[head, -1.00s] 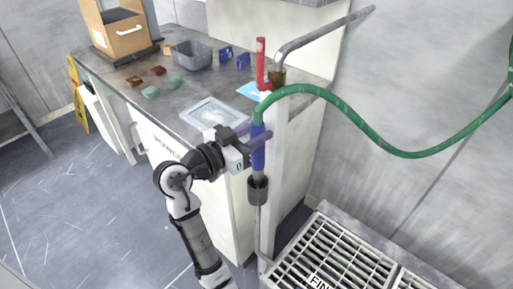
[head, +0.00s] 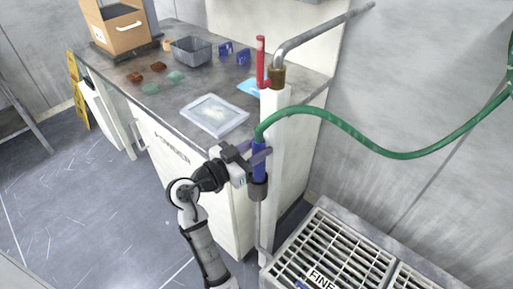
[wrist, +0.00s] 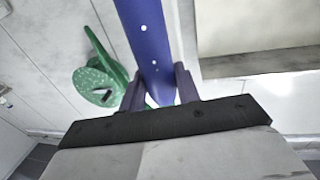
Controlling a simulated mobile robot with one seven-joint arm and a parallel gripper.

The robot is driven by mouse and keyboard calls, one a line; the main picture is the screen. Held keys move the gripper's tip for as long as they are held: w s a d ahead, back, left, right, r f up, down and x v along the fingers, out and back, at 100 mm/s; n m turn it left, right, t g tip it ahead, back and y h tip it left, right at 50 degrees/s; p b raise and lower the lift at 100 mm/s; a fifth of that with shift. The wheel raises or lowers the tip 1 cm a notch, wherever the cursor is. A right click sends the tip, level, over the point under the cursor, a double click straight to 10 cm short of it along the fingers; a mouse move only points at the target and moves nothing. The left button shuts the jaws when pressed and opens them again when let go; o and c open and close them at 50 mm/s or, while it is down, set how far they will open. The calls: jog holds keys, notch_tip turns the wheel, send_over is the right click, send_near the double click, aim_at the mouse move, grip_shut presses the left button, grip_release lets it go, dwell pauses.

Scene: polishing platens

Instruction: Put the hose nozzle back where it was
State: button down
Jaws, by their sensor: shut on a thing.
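The blue hose nozzle (head: 259,172) stands about upright, with the green hose (head: 375,142) leaving its top. My gripper (head: 261,155) is shut on the nozzle's body. In the wrist view the blue nozzle (wrist: 148,40) runs between my two fingers (wrist: 160,90). A dark cup-shaped holder (head: 258,191) sits on the pale post just below my gripper. The nozzle's lower end meets the cup's mouth and seems to be in it; how deep it sits is hidden.
A pipe (head: 320,36) with a red lever (head: 261,62) tops the post. The worktop (head: 165,105) carries a grey bin (head: 192,50), a clear tray (head: 214,115) and several small blocks. A floor grating (head: 325,250) lies at lower right. A green round thing (wrist: 100,85) shows in the wrist view.

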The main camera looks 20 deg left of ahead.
jog(key=c, duration=1)
grip_release()
